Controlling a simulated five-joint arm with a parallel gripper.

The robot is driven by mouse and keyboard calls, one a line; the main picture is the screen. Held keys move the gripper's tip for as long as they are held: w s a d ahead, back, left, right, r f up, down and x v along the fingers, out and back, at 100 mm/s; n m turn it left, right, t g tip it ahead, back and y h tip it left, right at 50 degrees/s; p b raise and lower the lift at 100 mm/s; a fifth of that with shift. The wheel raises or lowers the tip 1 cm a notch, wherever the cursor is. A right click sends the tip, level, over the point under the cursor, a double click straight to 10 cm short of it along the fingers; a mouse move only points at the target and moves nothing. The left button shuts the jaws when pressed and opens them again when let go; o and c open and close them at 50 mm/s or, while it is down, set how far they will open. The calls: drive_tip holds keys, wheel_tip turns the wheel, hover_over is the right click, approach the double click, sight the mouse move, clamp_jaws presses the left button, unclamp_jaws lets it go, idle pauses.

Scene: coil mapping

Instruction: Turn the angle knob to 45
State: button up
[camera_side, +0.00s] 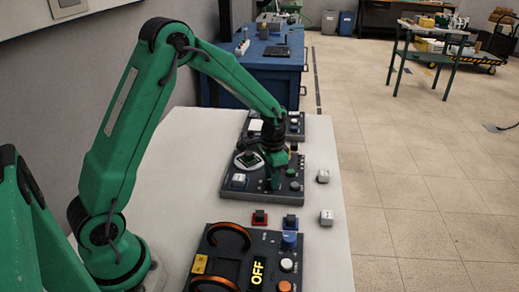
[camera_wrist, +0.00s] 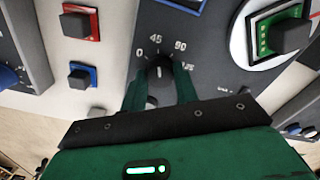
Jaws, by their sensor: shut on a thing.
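The angle knob (camera_wrist: 160,72) is a small dark knob on a grey panel (camera_wrist: 217,75) in the wrist view. Its printed scale reads 0, 45, 90 and a partly covered higher mark. My gripper (camera_wrist: 158,88) has its two green fingers on either side of the knob and is shut on it. Which way the knob's pointer faces is too small to tell for sure. In the side view my gripper (camera_side: 272,182) reaches down onto the middle panel (camera_side: 240,197), and the knob is hidden behind the fingers there.
A white disc (camera_wrist: 238,38) carries a green piece with a black block (camera_wrist: 291,36). A front panel (camera_side: 210,268) has copper coils and a display reading OFF.

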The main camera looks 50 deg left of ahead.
drive_tip(key=o, duration=1)
drive_tip(key=shift+r, duration=0.1)
drive_tip(key=shift+r, duration=3.85)
drive_tip(key=shift+r, duration=0.1)
drive_tip(key=s+d+r+n+t, duration=0.1)
drive_tip(key=s+d+r+t, duration=0.2)
drive_tip(key=s+r, duration=0.65)
drive_tip(key=s+r+t, duration=0.1)
drive_tip(key=s, duration=0.3)
drive_tip(key=s+d+r+n, duration=0.1)
drive_tip(key=s, duration=0.4)
drive_tip(key=s+r+n+t, duration=0.1)
drive_tip(key=s, duration=0.3)
drive_tip(key=shift+s+d+r+t, duration=0.15)
drive_tip(key=shift+s+d+t, duration=0.1)
drive_tip(key=shift+d+t, duration=0.05)
